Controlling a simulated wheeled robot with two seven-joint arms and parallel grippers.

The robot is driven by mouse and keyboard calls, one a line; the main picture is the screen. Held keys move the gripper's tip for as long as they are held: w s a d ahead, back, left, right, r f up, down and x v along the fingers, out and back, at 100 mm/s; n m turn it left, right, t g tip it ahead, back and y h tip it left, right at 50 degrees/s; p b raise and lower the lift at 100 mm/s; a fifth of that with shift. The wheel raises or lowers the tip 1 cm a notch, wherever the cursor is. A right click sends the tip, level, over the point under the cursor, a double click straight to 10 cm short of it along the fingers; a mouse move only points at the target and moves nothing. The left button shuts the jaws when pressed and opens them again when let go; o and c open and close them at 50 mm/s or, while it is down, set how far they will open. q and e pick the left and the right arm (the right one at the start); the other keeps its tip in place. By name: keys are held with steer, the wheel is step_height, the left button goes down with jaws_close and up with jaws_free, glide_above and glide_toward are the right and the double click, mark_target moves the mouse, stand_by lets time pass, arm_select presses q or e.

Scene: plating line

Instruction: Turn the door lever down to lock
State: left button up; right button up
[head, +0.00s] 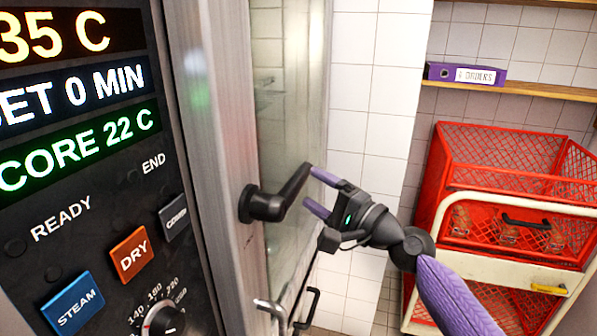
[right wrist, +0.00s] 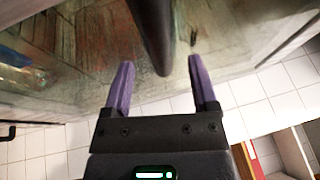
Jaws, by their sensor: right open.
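The black door lever (head: 283,200) sits on the metal door frame, its round base at the left and its arm slanting up to the right. My right gripper (head: 315,190) is open at the lever's free end, with one purple finger above and one below in the head view. In the right wrist view the lever (right wrist: 152,35) comes in from the top, and its tip lies between the two spread fingers of the gripper (right wrist: 161,85). I see no clear contact between fingers and lever. The oven door (head: 290,110) has a glass pane. My left gripper is not in view.
The oven control panel (head: 80,170) with lit displays and buttons fills the left side. Red crates (head: 500,165) on a pale cart (head: 520,254) stand at the right. A purple binder (head: 466,74) lies on a wooden shelf (head: 520,88). White tiled wall is behind.

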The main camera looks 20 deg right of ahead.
mark_target(299, 180)
steer(key=x, duration=0.4)
steer(key=shift+w+a, duration=0.2)
steer(key=shift+c, duration=0.3)
jaws_close()
stand_by(0.9)
